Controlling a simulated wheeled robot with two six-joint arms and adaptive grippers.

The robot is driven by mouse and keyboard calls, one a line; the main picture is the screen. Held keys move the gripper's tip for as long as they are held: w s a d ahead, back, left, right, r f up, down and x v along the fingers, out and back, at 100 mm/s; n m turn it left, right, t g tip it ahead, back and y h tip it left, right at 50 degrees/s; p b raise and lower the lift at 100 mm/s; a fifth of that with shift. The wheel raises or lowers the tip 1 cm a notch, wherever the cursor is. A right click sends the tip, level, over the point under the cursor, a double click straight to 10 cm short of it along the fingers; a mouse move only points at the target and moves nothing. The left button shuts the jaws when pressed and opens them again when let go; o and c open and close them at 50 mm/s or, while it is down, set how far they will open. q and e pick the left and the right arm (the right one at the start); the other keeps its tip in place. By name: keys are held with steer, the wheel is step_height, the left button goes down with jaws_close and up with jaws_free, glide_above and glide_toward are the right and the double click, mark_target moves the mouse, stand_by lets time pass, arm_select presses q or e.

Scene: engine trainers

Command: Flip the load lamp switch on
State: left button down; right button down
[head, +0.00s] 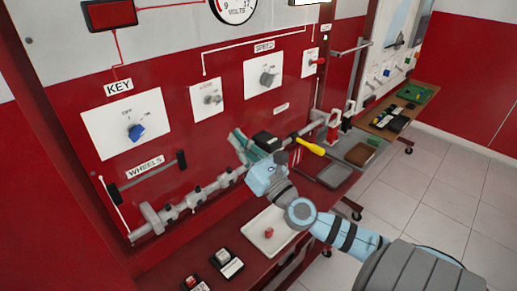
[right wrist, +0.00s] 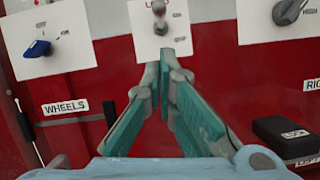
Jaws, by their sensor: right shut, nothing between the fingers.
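The load switch (head: 210,99) is a small grey toggle on a white plate on the red panel, between the key plate and the speed plate. My left gripper is not in view.
The blue key knob (head: 136,131) is to the left and the speed knob (head: 268,78) to the right. Below are the wheels bar (head: 148,178), a black block (head: 266,140) and a yellow handle (head: 311,147). A white tray (head: 262,243) sits on the red shelf.

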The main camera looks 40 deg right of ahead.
steer(key=s+r+p, duration=0.1)
steer(key=s+r, duration=0.1)
steer(key=s, duration=0.5)
steer(key=shift+a, duration=0.25)
